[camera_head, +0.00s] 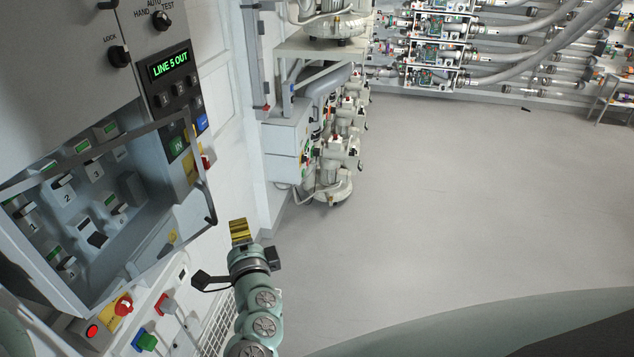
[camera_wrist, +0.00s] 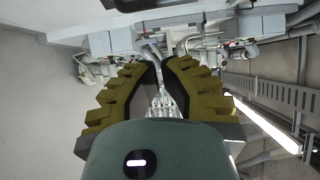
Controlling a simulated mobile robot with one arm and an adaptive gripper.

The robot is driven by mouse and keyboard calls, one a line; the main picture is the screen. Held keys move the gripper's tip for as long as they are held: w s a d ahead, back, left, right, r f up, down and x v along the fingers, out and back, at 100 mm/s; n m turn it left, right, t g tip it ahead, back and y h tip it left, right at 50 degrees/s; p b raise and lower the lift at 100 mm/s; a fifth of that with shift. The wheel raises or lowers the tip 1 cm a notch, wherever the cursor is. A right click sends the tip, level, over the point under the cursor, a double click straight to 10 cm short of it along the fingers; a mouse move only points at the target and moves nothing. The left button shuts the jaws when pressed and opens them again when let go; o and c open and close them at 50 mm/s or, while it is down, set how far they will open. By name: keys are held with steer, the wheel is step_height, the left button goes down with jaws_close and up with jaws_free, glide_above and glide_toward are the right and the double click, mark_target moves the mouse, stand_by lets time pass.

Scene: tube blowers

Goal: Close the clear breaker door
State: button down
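The clear breaker door (camera_head: 152,243) is a see-through panel with a thin dark edge on the grey cabinet at the left of the head view. It appears to stand open, out from the breaker compartment. A dark handle (camera_head: 211,204) is on its right edge. Numbered breakers (camera_head: 66,193) show in the compartment. My gripper (camera_head: 239,226), with yellow fingers, is just right of and below the handle in the picture, apart from it. In the wrist view its fingers (camera_wrist: 162,62) converge, tips almost together, with nothing held. The door and handle do not show clearly there.
A control panel with a green "LINE 5 OUT" display (camera_head: 170,65) is above the door. A red button (camera_head: 124,305) and a green switch (camera_head: 145,341) are below. Blower machines (camera_head: 335,165) stand beyond. The floor (camera_head: 450,180) to the right is clear.

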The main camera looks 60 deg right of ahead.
steer(key=w+d+p, duration=0.1)
steer(key=w+p, duration=0.1)
steer(key=w, duration=0.4)
steer(key=shift+w+p, duration=0.2)
steer(key=shift+p, duration=0.1)
steer(key=shift+d, duration=0.1)
steer(key=w+n+t+y+b, duration=0.3)
steer(key=w+n+y+b, duration=0.2)
steer(key=w+b, duration=0.6)
steer(key=w+y, duration=0.2)
steer(key=w, duration=0.1)
steer(key=shift+d+y, duration=0.15)
steer(key=shift+y, duration=0.15)
steer(key=shift+f, duration=0.1)
